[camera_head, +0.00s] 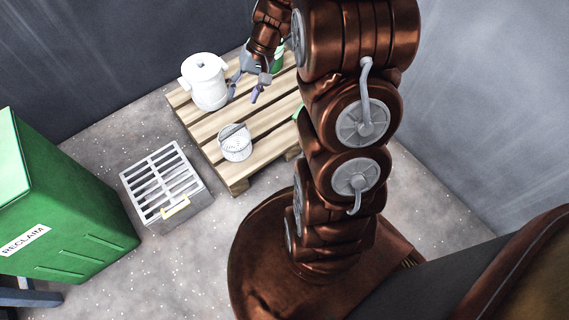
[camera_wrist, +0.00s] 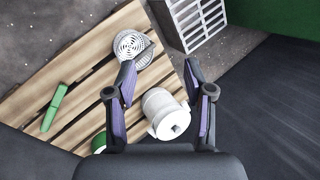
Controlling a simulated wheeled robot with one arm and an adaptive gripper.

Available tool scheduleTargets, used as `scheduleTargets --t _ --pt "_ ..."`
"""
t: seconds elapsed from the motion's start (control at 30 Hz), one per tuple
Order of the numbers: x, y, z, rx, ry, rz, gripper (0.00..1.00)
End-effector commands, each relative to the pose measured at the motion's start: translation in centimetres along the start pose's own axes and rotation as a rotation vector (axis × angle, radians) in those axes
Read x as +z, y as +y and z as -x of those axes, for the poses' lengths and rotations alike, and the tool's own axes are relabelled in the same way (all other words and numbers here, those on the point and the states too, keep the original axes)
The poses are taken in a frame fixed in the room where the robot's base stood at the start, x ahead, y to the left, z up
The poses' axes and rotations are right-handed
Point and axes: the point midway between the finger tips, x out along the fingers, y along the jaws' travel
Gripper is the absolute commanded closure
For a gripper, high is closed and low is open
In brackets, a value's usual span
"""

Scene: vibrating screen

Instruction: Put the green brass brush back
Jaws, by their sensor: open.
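A slim green bar-shaped object (camera_wrist: 54,107), which looks like the green brush, lies on the wooden pallet (camera_wrist: 28,97) at the left of the wrist view. Its bristles cannot be made out. In the head view only a green sliver (camera_head: 297,112) shows beside my arm. My gripper (camera_head: 246,87) is over the pallet, between the white canister and my arm column. In the wrist view my gripper (camera_wrist: 158,66) has its fingers apart with nothing held between them. The green object is well to the left of the fingers, apart from them.
A white canister (camera_head: 206,82) and a perforated basket (camera_head: 236,143) stand on the pallet. Another green item (camera_head: 278,58) is partly hidden behind my gripper. A slatted grey box (camera_head: 165,183) and a green RECLAIM bin (camera_head: 70,215) stand left. Walls close the back and right.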

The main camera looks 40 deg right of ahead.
Motion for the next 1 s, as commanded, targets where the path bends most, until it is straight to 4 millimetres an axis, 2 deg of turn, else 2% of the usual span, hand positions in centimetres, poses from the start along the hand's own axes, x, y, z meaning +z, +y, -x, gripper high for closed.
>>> scheduleTargets --t 0.03,0.2,0.43,0.7,0.83,1.0 --pt "1.7 -1.2 0.3 0.021 -0.021 0.032 0.47" --pt "7.8 -3.6 1.1 0.095 -0.104 0.108 0.47" --pt "15.8 -4.7 2.5 0.218 -0.194 0.203 0.47" --pt "24.1 -3.1 4.5 0.385 -0.266 0.301 0.47" --pt "27.0 -1.8 5.4 0.459 -0.28 0.338 0.47" --pt "29.0 -0.2 6.3 0.522 -0.291 0.362 0.47"
